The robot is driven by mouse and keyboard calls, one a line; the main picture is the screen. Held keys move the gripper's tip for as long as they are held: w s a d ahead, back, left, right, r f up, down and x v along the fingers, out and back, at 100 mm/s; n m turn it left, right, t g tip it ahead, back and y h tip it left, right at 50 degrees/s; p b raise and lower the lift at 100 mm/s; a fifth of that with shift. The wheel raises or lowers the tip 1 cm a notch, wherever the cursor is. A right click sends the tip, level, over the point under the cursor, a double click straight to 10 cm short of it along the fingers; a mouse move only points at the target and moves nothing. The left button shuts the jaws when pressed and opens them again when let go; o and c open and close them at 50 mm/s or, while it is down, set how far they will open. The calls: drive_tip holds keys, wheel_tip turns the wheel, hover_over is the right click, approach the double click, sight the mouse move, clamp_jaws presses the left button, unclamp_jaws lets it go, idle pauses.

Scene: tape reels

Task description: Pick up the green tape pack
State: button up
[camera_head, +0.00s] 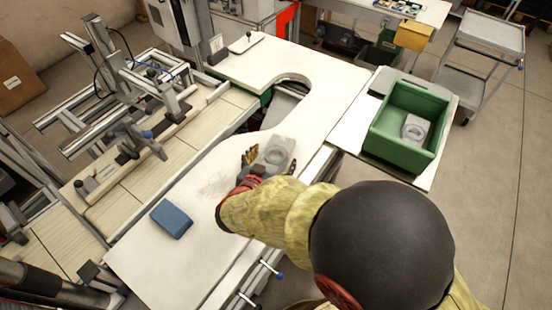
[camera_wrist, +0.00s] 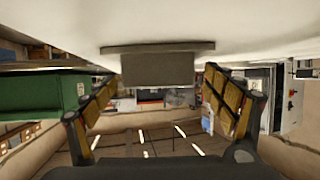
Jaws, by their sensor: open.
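A pale grey pack with a round greenish-grey reel (camera_head: 278,153) lies on the white table by my gripper; no plainly green pack shows. My gripper (camera_head: 269,163) is open, with its fingers at the near part of this pack, one on each side. In the wrist view, my gripper (camera_wrist: 161,80) has its two fingers spread apart, and a grey block (camera_wrist: 157,68) shows between them below a pale surface. The fingers look apart from the block. My arm hides part of the pack's near side in the head view.
A blue pack (camera_head: 171,219) lies on the table to the left. A green crate (camera_head: 385,150) at the right holds a whitish pack (camera_head: 415,128). The white table (camera_head: 245,70) has a curved cutout behind my gripper. Metal fixtures (camera_head: 130,90) stand at the left.

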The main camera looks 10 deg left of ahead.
drive_tip(key=shift+w+f, duration=0.1)
drive_tip(key=shift+w, duration=0.15)
drive_tip(key=shift+c, duration=0.8)
drive_tip(key=c, duration=1.1)
drive_tip(key=shift+c, duration=0.8)
